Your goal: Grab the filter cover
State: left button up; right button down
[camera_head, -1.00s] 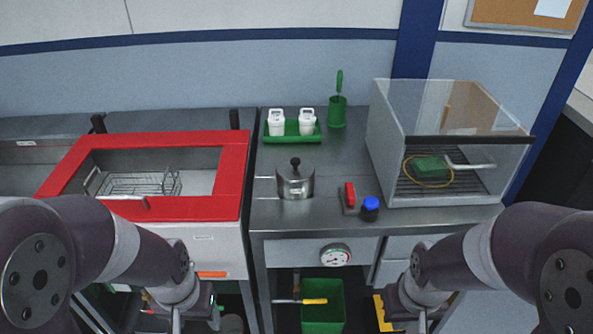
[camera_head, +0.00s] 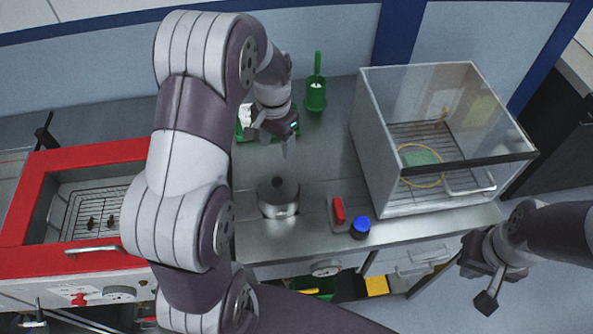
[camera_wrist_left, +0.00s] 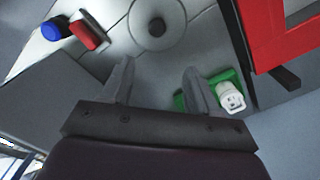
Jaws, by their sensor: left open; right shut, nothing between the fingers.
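No part is labelled as the filter cover; a round metal lid with a dark central knob on a steel pot (camera_head: 279,198) may be it. The pot stands upright on the steel counter; its round top shows at the top of the left wrist view (camera_wrist_left: 157,24). My left gripper (camera_head: 272,143) is open and empty above the counter, behind the pot in the head view. Its spread fingers (camera_wrist_left: 160,68) point toward the lid, apart from it. My right gripper (camera_head: 489,292) is shut and empty, off the counter's front right.
A green tray (camera_wrist_left: 222,77) with a white container (camera_wrist_left: 230,97) lies beside the left fingers. A red-handled tool (camera_head: 338,210) and blue-capped bottle (camera_head: 360,228) stand right of the pot. A clear-fronted box (camera_head: 376,160) stands right; a red-framed basin (camera_head: 22,200) left.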

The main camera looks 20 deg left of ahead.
aim_at(277, 180)
pick_arm(q)
jog(key=s+f, duration=0.1)
jog(key=f, duration=0.1)
jog(key=s+f+p, duration=0.1)
jog(key=s+f, duration=0.1)
jog(key=shift+s+d, duration=0.15)
jog(key=shift+d, duration=0.25)
jog(key=f+p, duration=0.1)
jog(key=f, duration=0.1)
jog(key=w+f+p, duration=0.1)
jog(key=f, duration=0.1)
jog(key=f+p, duration=0.1)
jog(key=f, duration=0.1)
jog(key=shift+w+a, duration=0.2)
jog(key=shift+w, duration=0.1)
jog(key=shift+s+f, duration=0.15)
jog(key=shift+f, duration=0.05)
jog(key=shift+s+d, duration=0.1)
jog(key=shift+s, duration=0.15)
jog(key=shift+w+f, duration=0.15)
jog(key=shift+w, duration=0.1)
grip_shut()
pick_arm(e)
jog(key=r, duration=0.1)
jog(key=s+r, duration=0.1)
jog(key=r, duration=0.3)
jog(key=shift+s+d, duration=0.2)
jog(key=shift+s, duration=0.15)
